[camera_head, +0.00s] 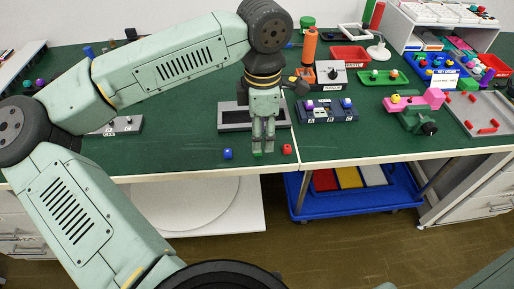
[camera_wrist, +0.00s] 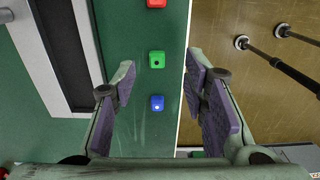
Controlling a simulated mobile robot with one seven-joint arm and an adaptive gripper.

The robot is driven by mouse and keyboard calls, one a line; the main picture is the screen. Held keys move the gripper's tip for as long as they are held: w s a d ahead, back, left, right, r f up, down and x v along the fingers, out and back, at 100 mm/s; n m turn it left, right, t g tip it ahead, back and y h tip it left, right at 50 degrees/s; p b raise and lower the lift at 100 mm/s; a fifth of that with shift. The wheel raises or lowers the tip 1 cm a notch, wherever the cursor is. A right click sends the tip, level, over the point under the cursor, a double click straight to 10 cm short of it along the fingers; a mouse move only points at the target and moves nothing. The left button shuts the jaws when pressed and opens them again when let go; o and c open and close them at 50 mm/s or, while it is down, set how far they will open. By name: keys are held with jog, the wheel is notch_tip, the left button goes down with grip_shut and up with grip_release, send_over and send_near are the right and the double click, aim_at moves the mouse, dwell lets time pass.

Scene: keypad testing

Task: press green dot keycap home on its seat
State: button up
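The green keycap (camera_head: 257,154) with a dark dot lies near the front edge of the green table; it also shows in the wrist view (camera_wrist: 157,60). My gripper (camera_head: 264,150) points down just above it. In the wrist view my gripper (camera_wrist: 160,68) is open and empty, with its fingertips apart on either side of the green keycap. The right finger reaches past the table edge. A two-position block marked A and B (camera_head: 318,118) holds a purple and a blue keycap. I cannot tell which place is the green keycap's seat.
A blue keycap (camera_head: 228,153) and a red keycap (camera_head: 287,149) lie on either side of the green one. A grey frame with a dark recess (camera_head: 240,128) stands behind. A pink-and-green clamp (camera_head: 415,115) and small trays fill the right side. The table edge is close.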

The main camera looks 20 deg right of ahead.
jog(key=shift+w+a+f+p, duration=0.15)
jog(key=shift+f+p, duration=0.1)
jog(key=shift+f, duration=0.9)
jog(key=shift+w+f+p, duration=0.1)
jog(key=shift+f+p, duration=0.15)
jog(key=shift+f, duration=0.85)
jog(key=c, duration=0.8)
